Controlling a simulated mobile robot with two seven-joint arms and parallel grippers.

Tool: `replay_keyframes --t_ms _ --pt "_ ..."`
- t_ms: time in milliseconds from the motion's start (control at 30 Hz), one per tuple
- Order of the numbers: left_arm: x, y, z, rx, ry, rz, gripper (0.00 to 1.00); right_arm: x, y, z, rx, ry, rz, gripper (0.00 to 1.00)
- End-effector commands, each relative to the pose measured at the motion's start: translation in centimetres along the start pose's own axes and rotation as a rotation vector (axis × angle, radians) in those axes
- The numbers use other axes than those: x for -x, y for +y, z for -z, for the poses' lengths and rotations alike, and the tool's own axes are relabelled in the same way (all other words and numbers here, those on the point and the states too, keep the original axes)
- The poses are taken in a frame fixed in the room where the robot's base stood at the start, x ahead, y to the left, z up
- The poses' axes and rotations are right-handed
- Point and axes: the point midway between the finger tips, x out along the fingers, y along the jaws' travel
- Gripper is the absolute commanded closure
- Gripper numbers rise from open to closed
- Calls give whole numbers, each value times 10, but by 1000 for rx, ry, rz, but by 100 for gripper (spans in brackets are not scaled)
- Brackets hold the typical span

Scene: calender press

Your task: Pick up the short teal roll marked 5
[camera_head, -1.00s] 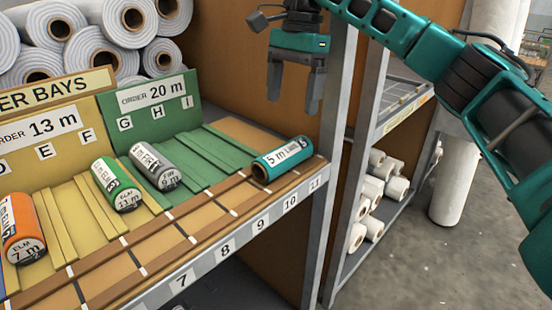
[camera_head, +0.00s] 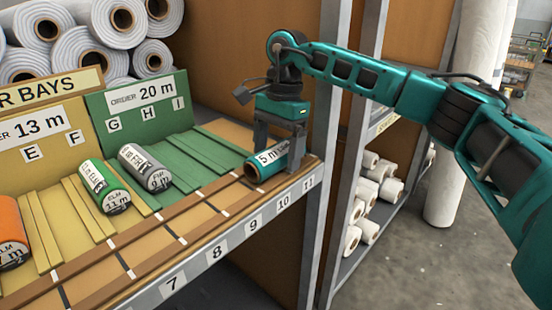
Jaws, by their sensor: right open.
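The short teal roll marked 5 m (camera_head: 264,163) lies on the front wooden rail of the shelf, above the numbers 10 and 11. Its left end with the core hole faces me; its right part is partly hidden by my gripper. My right gripper (camera_head: 279,163) points down over the roll, its two grey fingers apart, one on the far side and one at the right end. The fingers reach down to the roll's level; whether they touch it I cannot tell. My left gripper is not in view.
A grey FIR 9 m roll (camera_head: 145,167), a green ELM 11 m roll (camera_head: 104,188) and an orange ELM 7 m roll (camera_head: 12,235) lie in the bays to the left. A metal shelf post (camera_head: 322,150) stands close right of my gripper. White rolls (camera_head: 377,190) fill the rack beyond.

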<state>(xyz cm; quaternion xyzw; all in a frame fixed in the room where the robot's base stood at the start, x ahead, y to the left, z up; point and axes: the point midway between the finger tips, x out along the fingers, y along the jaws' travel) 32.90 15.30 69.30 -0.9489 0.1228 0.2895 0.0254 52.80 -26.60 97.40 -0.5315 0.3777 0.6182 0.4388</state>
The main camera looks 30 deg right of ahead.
Motion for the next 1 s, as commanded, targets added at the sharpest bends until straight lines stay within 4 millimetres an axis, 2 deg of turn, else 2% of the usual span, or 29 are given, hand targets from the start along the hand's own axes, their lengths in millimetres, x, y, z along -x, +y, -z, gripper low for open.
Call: replay_keyframes --t_ms 133,767,1000 --pt "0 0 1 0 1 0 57 0 0 0 0 0 0 17" --pt "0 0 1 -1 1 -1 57 1 0 0 0 0 1 77" --pt "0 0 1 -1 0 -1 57 2 0 0 0 0 2 77"
